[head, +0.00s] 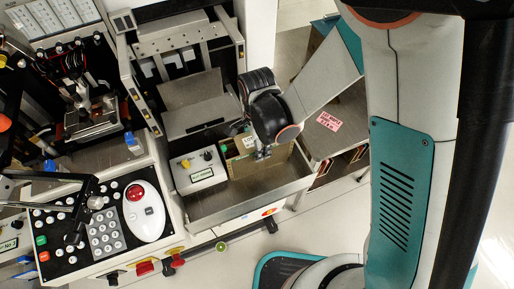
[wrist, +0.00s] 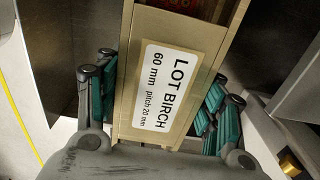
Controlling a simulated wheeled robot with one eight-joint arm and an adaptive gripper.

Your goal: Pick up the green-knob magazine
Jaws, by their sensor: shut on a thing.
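A tan magazine (head: 262,162) is at the metal tray of the machine in the head view. It fills the middle of the wrist view (wrist: 184,52), with a white label reading "LOT BIRCH 60 mm pitch 20 mm". My gripper (head: 263,153) reaches down to it from above. In the wrist view my gripper (wrist: 162,88) has its green-padded fingers on both sides of the magazine, shut on it. I cannot make out its knob clearly. I cannot tell whether its underside touches the tray.
The metal tray (head: 230,208) has a raised rim and a bare front part. A white box with a black knob (head: 197,172) stands just left of the magazine. A control panel with a red button (head: 136,192) is further left. A shelf with a pink label (head: 328,121) is at right.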

